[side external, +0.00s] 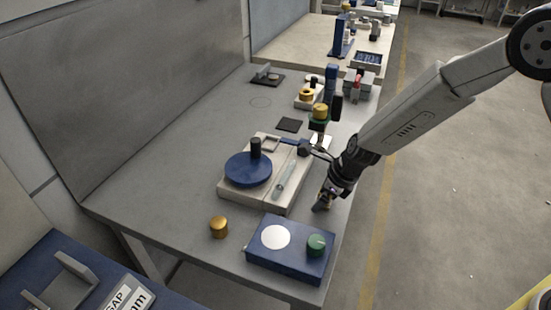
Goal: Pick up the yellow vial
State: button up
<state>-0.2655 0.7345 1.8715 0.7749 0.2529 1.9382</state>
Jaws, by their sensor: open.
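A short golden-yellow cylinder (219,228) stands upright on the grey table near its front edge, left of the blue box. Its look fits a yellow vial, but its details are too small to be sure. Other yellow pieces are a yellow-topped piece (320,111) on the dark blue upright and a yellow ring-like piece (306,94) on a pale block behind. My gripper (322,204) points down near the table's right edge, between the pale base and the blue box. It is open, with nothing visible between its fingers, and is well apart from the golden cylinder.
The pale base (233,189) carries a blue disc (247,170) with a black post and a clear tube (284,178). The table's left side is clear.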

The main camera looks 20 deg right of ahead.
grip_shut()
jog(key=shift+r, duration=0.1)
dwell(0.4)
jog(key=shift+r, duration=0.6)
jog(key=s+d+r, duration=0.3)
jog(key=s+r, duration=0.8)
jog(key=s, duration=0.2)
jog(key=shift+s+d+r, duration=0.25)
jog(key=shift+d+r, duration=0.05)
jog(key=shift+d, duration=0.05)
